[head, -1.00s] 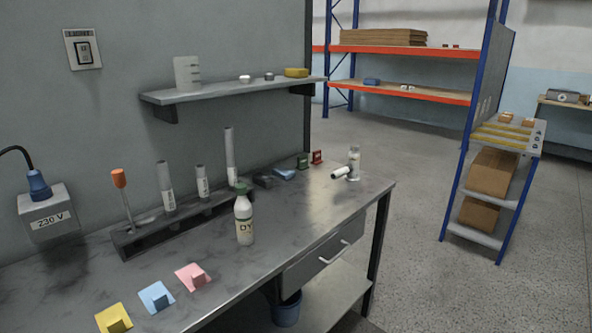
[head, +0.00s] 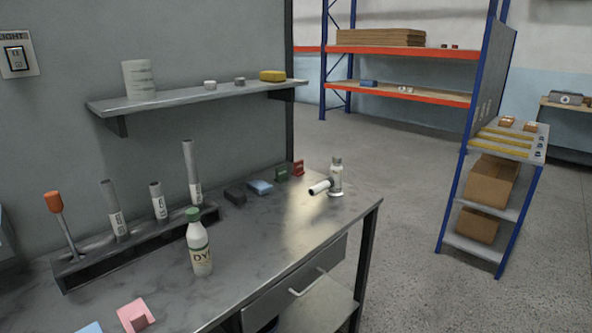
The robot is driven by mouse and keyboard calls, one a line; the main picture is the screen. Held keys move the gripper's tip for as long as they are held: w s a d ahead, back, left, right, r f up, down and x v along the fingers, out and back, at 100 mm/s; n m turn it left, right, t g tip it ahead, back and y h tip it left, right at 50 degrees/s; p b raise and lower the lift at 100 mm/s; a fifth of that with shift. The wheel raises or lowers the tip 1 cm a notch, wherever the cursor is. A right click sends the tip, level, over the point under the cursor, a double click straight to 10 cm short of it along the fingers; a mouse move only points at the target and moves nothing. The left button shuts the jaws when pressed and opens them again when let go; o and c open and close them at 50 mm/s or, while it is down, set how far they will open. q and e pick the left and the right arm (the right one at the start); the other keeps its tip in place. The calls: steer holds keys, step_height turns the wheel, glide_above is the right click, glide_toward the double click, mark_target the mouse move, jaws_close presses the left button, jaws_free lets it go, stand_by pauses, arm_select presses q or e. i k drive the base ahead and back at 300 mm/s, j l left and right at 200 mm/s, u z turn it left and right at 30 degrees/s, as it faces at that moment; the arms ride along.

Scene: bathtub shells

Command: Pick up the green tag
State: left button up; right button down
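The green tag (head: 282,175) stands near the back edge of the metal workbench (head: 240,245), toward its far right end. It is small, between a blue tag (head: 260,187) on its left and a red tag (head: 297,168) on its right. Nothing covers it. Neither of my grippers shows in the head view.
A white bottle with a green cap (head: 201,245) stands mid-bench. Behind it is a rack (head: 110,262) with several tubes and an orange-handled tool (head: 60,218). A small clear bottle (head: 336,177) and a white cylinder (head: 320,187) are right of the tags. A wall shelf (head: 190,97) overhangs the back.

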mark_target(281, 172)
steer(key=i+l+z, duration=1.05)
steer(key=i, duration=0.3)
steer(key=i+z, duration=0.35)
steer(key=i, duration=0.15)
steer(key=i+u, duration=0.2)
steer(key=i, duration=0.45)
steer(key=i+l+u, duration=0.25)
steer(key=i, duration=0.4)
steer(key=i+j+u, duration=0.1)
steer(key=u, duration=0.3)
steer(key=i+u, duration=0.4)
steer(key=i+l+u, duration=0.1)
steer(key=u, duration=0.25)
steer(key=i+l+u, duration=0.1)
steer(key=i+u, duration=0.15)
steer(key=u, duration=0.15)
